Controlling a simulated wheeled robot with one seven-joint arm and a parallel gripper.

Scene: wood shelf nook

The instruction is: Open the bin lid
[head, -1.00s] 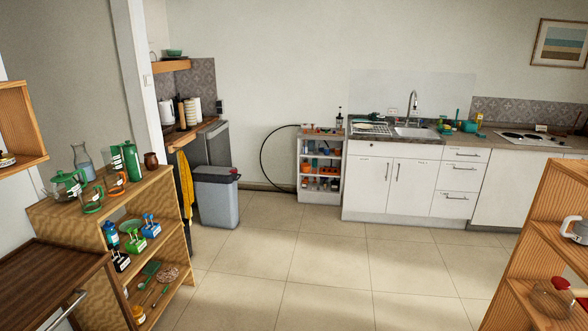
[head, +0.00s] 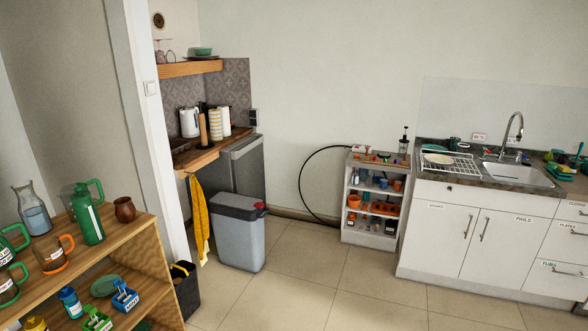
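The bin (head: 237,240) stands on the tiled floor left of centre in the head view, a tall grey body with a dark lid (head: 236,206). The lid is shut, and a small red part shows at its right end. My gripper is not in the head view, so its state does not show.
A wooden shelf (head: 160,267) with jugs and mugs stands at the lower left. A small dark basket (head: 185,288) is on the floor left of the bin. A low white shelf (head: 346,209) and sink cabinets (head: 445,237) are to the right. The floor (head: 310,285) between is clear.

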